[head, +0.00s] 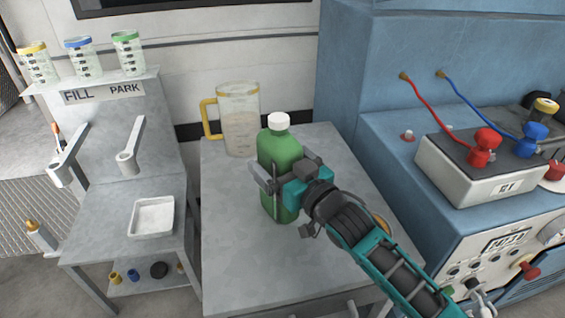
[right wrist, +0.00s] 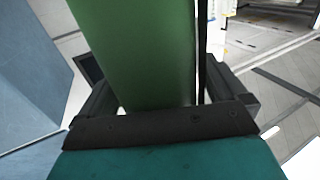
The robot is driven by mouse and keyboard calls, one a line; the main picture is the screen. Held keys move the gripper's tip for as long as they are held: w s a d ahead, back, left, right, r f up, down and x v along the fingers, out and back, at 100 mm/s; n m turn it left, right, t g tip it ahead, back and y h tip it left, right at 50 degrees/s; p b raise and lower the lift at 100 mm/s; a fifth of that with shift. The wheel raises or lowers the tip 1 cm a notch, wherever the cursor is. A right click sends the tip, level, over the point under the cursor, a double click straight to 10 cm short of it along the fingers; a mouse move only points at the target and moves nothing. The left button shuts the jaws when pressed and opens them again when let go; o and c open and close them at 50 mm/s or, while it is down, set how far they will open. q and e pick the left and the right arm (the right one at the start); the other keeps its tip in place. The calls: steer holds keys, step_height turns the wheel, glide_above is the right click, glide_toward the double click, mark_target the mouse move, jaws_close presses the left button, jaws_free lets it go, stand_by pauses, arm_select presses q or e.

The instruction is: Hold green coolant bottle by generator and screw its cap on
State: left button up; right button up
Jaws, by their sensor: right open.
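The green coolant bottle (head: 281,152) stands upright on the grey table (head: 235,262) beside the blue generator (head: 378,140). A white cap (head: 279,121) sits on top of its neck; I cannot tell whether it is screwed tight. My right gripper (head: 268,180) is at the bottle's middle, its open fingers on either side of the body. In the right wrist view the green bottle (right wrist: 135,50) fills the space between the two fingers (right wrist: 160,100). Part of the bottle's lower right side is hidden by my gripper. My left gripper is not in view.
A clear jug (head: 239,118) with a yellow handle stands behind the bottle. A round rim (head: 381,224) shows partly behind my right arm. At right, a battery box (head: 480,170) carries red and blue clamps. A side stand holds a white tray (head: 153,217). The table's front left is clear.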

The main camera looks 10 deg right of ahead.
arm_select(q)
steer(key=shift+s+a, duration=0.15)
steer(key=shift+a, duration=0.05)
arm_select(e)
steer(key=v, duration=1.2)
steer(key=shift+r, duration=0.2)
